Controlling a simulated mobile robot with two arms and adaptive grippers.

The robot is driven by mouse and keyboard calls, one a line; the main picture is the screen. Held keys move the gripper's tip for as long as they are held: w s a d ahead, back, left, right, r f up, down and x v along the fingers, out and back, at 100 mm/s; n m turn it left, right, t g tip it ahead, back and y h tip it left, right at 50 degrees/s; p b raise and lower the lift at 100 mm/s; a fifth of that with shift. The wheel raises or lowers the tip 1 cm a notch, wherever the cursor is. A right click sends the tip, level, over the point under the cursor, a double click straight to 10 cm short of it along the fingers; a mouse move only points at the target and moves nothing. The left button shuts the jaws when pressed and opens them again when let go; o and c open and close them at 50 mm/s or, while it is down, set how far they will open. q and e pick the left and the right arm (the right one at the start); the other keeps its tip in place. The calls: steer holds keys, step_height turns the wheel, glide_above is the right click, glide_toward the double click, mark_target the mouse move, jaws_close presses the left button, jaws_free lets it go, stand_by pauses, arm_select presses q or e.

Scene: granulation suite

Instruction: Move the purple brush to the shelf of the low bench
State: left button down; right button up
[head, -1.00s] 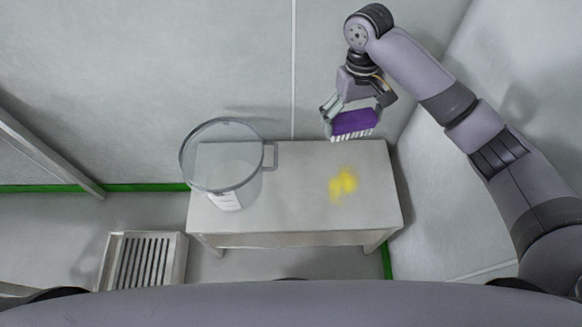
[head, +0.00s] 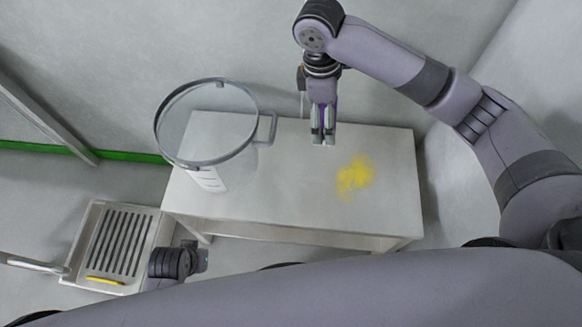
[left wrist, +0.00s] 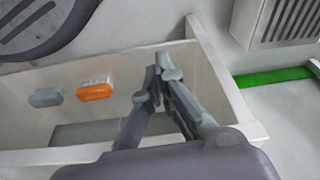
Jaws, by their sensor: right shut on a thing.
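The purple brush (head: 323,116) is largely hidden between the fingers of my right gripper (head: 323,136), which is shut on it and points down over the back of the pale low bench (head: 270,195). I cannot tell whether the brush touches the top. My left gripper (left wrist: 163,75) has its fingertips together with nothing visible between them. It is over a pale open-framed recess (left wrist: 220,75) holding an orange brush (left wrist: 95,91) and a grey block (left wrist: 45,97); I cannot tell if this is the bench's shelf. The left gripper barely shows in the head view (head: 200,260).
A clear container (head: 207,125) with a side handle stands on the bench's left part. Yellow powder (head: 355,176) lies on its right part. A slatted tray (head: 85,215) with a yellow bar (head: 105,281) is on the floor at left. Walls close in behind and right.

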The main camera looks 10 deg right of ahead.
steer(key=shift+f, duration=0.35)
arm_select(q)
steer(key=w+b+v, duration=0.1)
steer(key=b+v, duration=0.3)
steer(key=v, duration=0.8)
arm_select(e)
step_height(320, 180, down, 15)
steer(key=shift+r+b, duration=0.15)
steer(key=shift+b, duration=0.25)
step_height(320, 180, down, 3)
steer(key=shift+r+b, duration=0.1)
steer(key=shift+b, duration=0.4)
step_height(320, 180, down, 2)
steer(key=shift+f+b, duration=0.1)
steer(key=shift+b, duration=0.2)
arm_select(q)
steer(key=w+t, duration=0.2)
steer(key=w, duration=0.1)
steer(key=w+d+t, duration=0.1)
steer(key=w, duration=0.1)
steer(key=shift+w+d+h, duration=0.1)
steer(key=shift+w+h, duration=0.15)
steer(key=shift+h, duration=0.05)
